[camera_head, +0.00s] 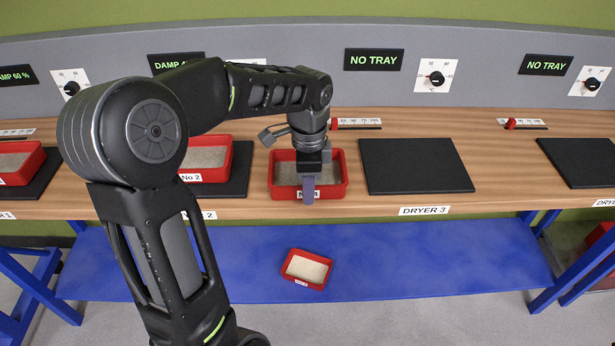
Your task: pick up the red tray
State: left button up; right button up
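Several red trays with pale, sand-like contents are in view. One red tray (338,185) sits on the wooden bench between two black pads, under my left gripper (308,188). That gripper points down at the tray's front wall and partly covers its label. Its fingers overlap in this view, so I cannot tell whether they are open or closed on the wall. A second red tray (222,170), labelled No 2, is partly behind my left arm. A third red tray (30,170) is at the far left. A smaller-looking red tray (287,264) lies on the blue lower shelf. My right gripper is not in view.
The black pad of Dryer 3 (415,165) is empty, as is the pad at the far right (585,160); both panels above read NO TRAY. Dials and red sliders line the back. The blue shelf (430,260) is mostly clear. Red objects (600,240) stand at the right edge.

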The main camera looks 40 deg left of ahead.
pick_arm(q)
jog(key=shift+c, duration=0.2)
grip_shut()
jog(key=shift+r, duration=0.1)
dwell(1.2)
